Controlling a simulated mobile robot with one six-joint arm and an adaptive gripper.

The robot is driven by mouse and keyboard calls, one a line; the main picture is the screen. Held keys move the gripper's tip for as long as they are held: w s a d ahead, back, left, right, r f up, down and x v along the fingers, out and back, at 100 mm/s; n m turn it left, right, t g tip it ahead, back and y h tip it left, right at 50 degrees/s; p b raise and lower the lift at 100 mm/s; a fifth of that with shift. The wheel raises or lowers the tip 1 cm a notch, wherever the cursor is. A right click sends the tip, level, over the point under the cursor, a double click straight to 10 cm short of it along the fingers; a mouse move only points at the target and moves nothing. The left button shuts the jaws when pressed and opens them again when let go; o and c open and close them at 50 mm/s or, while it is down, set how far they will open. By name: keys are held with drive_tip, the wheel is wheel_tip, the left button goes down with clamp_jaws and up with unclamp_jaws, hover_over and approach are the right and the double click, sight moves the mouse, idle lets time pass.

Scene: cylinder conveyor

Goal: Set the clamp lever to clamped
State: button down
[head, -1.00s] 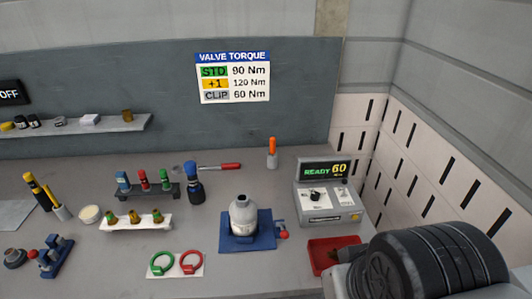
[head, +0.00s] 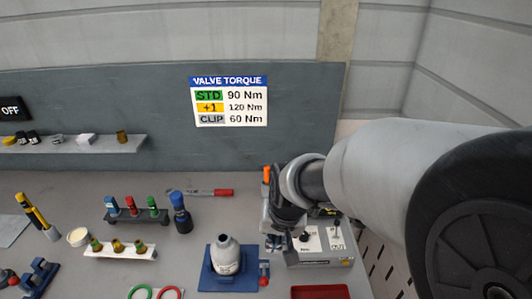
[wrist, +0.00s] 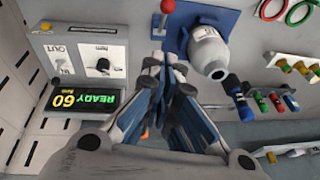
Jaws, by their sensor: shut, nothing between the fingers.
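The clamp is a blue base (head: 212,284) on the bench with a grey-white cylinder (head: 225,258) standing in it. Its lever has a red knob (head: 264,281) at the right side of the base. In the wrist view the red knob (wrist: 167,6) and the blue base (wrist: 207,17) show near the top edge, with the cylinder (wrist: 207,48) beside them. My gripper (head: 277,244) is to the right of the cylinder, above the bench and apart from the lever. In the wrist view my gripper (wrist: 166,70) has its fingers together and holds nothing.
A torque box (head: 325,252) stands right of my gripper; its display reads READY 60 in the wrist view (wrist: 77,101). A red tray (head: 320,292) lies in front of it. A rack of coloured sockets (head: 135,217) and a dark blue tool (head: 180,212) stand to the left.

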drive_tip(key=b, duration=0.2)
hover_over(267, 279)
drive_tip(key=w, duration=0.3)
wheel_tip(267, 279, down, 9)
drive_tip(key=shift+s+f+b, duration=0.35)
drive_tip(key=shift+s+f, duration=0.05)
drive_tip(key=shift+f, duration=0.45)
drive_tip(key=shift+s+f+b, duration=0.35)
drive_tip(key=shift+f, duration=0.45)
drive_tip(key=shift+s+f+b, duration=0.4)
drive_tip(key=shift+f+b, duration=0.15)
drive_tip(key=shift+f, duration=0.15)
drive_tip(key=shift+s+f, duration=0.2)
drive_tip(key=shift+s, duration=0.25)
drive_tip(key=shift+r, duration=0.15)
